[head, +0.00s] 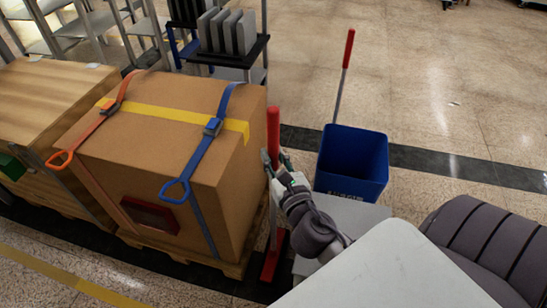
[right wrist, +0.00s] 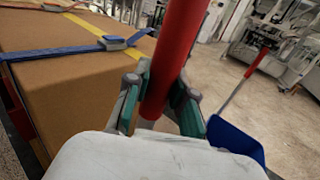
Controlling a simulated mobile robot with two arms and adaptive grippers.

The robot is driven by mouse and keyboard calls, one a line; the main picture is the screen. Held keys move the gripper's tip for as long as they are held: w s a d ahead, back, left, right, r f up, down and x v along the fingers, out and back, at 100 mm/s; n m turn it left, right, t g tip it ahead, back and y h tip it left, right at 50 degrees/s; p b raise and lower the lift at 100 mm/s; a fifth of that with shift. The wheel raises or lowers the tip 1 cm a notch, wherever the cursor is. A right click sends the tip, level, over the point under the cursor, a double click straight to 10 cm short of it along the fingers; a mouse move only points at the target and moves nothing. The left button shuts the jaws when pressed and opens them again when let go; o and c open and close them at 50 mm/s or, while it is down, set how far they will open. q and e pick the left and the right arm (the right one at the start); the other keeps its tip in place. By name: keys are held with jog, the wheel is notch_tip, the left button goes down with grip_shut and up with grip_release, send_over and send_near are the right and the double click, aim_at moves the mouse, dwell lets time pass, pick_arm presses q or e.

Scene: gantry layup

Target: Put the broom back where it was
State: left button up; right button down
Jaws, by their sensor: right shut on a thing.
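The broom has a red handle grip (head: 273,132) and a red head (head: 272,262) down at the floor. It stands roughly upright beside the right side of a strapped cardboard box. My right gripper (head: 275,163) is shut around the handle, with a finger on each side of it. In the right wrist view, the red handle (right wrist: 182,50) rises between the fingers of the gripper (right wrist: 160,98). Part of the broom's lower pole is hidden behind my gripper and arm. My left gripper is not in view.
The cardboard box (head: 150,165) sits on a wooden pallet (head: 238,265), close left of the broom. A blue bin-like pan (head: 352,165) with a long red-tipped handle stands to the right. A rack (head: 228,60) stands behind the box. Open floor (head: 430,80) lies beyond, at the right.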

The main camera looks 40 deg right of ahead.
jog(key=shift+f, duration=0.1)
jog(key=c, duration=1)
grip_release()
